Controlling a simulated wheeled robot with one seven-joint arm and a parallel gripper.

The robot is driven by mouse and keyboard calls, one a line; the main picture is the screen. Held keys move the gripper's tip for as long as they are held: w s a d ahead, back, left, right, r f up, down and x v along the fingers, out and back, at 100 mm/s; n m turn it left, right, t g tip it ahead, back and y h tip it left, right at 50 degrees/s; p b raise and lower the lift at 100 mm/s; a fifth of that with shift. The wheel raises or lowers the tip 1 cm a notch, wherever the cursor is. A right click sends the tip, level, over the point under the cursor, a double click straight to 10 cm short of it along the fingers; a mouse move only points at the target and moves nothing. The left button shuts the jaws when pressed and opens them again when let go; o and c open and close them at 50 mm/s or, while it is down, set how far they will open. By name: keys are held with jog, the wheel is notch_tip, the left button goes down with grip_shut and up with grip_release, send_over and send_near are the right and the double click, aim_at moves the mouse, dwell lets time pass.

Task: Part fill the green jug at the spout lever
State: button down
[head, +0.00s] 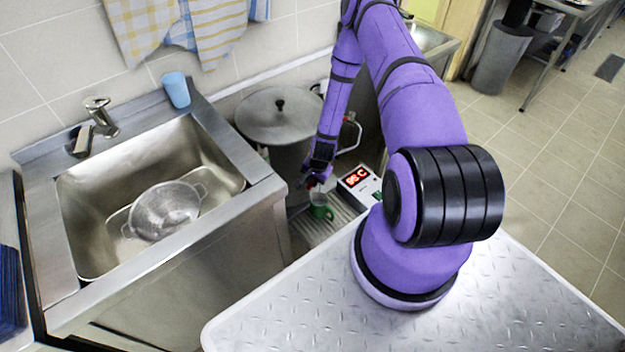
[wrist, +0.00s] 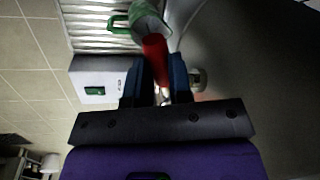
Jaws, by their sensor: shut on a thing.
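The green jug (head: 321,212) stands on a ribbed metal rack below the stockpot's side. In the wrist view the jug (wrist: 150,20) shows at the top, with its green handle (wrist: 117,24) to the left. Its fill level is not clear. The red spout lever (wrist: 155,52) passes between the dark fingers of my gripper (wrist: 157,78), which is shut on it. In the head view my gripper (head: 317,178) is just above the jug. The spout itself is mostly hidden there.
The lidded stockpot (head: 278,118) stands behind my gripper. A white control box (head: 360,187) with a red display, reading about 95 C, is right of the jug. A sink (head: 120,180) with a colander (head: 164,210) and a blue cup (head: 176,90) are to the left.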

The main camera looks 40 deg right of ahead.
jog(key=c, duration=1)
grip_release()
jog(key=shift+c, duration=0.2)
notch_tip(320, 180, up, 11)
jog(key=s, duration=0.2)
jog(key=shift+d+f, duration=0.2)
jog(key=shift+d, duration=0.25)
